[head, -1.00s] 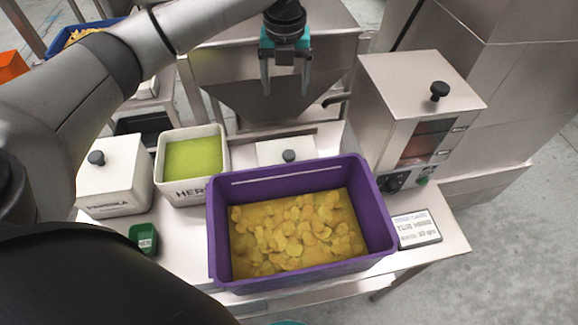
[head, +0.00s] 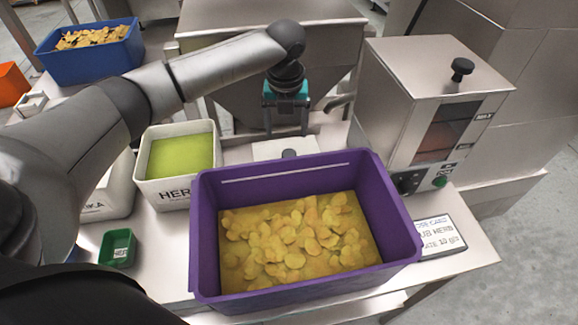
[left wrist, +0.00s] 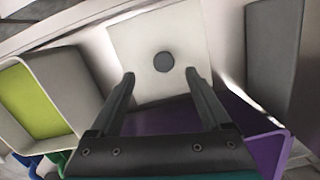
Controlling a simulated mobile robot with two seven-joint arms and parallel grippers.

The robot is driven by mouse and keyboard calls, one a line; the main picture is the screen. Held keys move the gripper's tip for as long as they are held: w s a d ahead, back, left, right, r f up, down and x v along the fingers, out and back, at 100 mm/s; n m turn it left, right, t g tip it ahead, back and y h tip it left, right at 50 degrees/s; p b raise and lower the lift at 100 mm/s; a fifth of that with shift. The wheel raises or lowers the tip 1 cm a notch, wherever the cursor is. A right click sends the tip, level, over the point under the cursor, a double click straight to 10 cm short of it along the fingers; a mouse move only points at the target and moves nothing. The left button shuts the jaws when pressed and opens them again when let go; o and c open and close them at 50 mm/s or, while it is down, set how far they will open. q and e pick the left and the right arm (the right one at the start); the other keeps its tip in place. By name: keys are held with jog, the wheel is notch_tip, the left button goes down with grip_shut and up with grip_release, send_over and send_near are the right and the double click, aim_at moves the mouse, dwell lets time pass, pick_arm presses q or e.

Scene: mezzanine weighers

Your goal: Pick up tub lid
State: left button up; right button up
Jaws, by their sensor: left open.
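The tub lid (head: 263,150) is a flat, pale square plate with a dark round knob (head: 289,153). It lies behind the purple crate (head: 203,232), whose rim hides its near part in the head view. In the left wrist view the lid (left wrist: 135,45) and its knob (left wrist: 164,62) show clearly. My left gripper (head: 287,132) is open and empty, pointing down over the lid. In the left wrist view its fingertips (left wrist: 160,75) are spread to either side of the knob's line, apart from it. My right gripper is not in view.
The purple crate holds yellow crisps close in front of the lid. An open white herb tub (head: 180,190) with green contents stands left. A steel hopper (head: 240,65) rises behind, and a steel machine (head: 400,95) stands right. A small green tray (head: 117,248) sits front left.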

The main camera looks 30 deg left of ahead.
aim_at(289, 153)
pick_arm(q)
notch_tip(289, 153, down, 3)
jog(key=shift+w+r, duration=0.1)
jog(key=shift+r, duration=0.1)
jog(key=f, duration=0.1)
jog(key=f+b, duration=0.1)
jog(key=f, duration=0.1)
jog(key=f+b, duration=0.1)
jog(key=f, duration=0.1)
jog(key=shift+d+f, duration=0.15)
jog(key=shift+d, duration=0.1)
grip_shut()
dwell(0.3)
